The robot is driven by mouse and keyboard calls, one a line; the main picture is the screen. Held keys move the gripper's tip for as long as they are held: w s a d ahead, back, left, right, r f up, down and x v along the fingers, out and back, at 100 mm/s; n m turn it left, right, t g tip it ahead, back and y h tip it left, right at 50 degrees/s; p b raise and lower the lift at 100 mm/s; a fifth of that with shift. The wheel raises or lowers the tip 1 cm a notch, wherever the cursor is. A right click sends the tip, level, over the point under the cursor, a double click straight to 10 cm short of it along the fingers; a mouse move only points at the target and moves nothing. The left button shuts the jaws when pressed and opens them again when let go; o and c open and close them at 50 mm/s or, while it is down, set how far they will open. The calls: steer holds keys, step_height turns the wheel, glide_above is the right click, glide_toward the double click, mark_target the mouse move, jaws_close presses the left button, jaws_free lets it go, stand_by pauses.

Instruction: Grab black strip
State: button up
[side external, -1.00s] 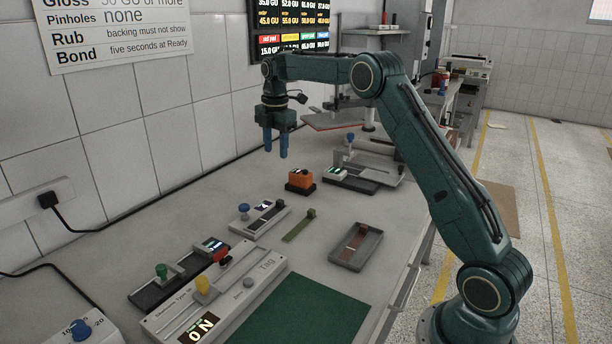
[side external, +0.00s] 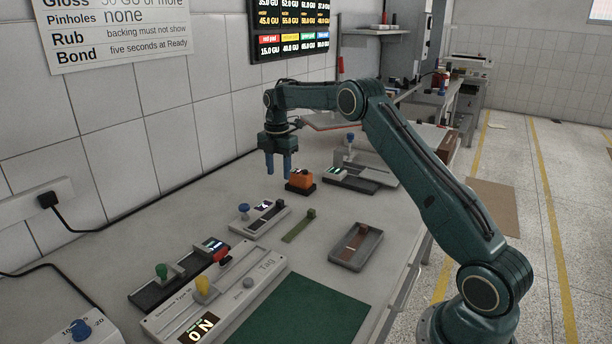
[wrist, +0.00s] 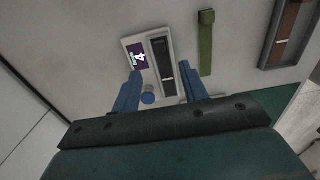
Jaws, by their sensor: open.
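A black strip (side external: 264,222) lies in a pale holder (side external: 247,228) with a small lit display and a blue knob. In the wrist view the black strip (wrist: 163,62) lies lengthwise between my fingers in the picture, and the holder (wrist: 177,92) is around it. My gripper (side external: 279,176) is open and empty, pointing down above the bench, with clear space below its fingertips. In the wrist view my gripper (wrist: 160,70) shows two blue fingers spread apart, one on each side of the holder.
A green strip (side external: 296,229) and a grey tray (side external: 340,262) with a brown strip lie right of the holder. Testers with knobs (side external: 201,285) are in front; the wall is left.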

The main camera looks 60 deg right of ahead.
glide_above(279, 201)
steer(key=shift+d+f, duration=0.2)
steer(key=shift+f, duration=2.05)
steer(key=shift+f, duration=0.1)
steer(key=shift+a+f, duration=0.1)
steer(key=shift+f, duration=2.4)
steer(key=shift+c, duration=0.4)
jaws_close()
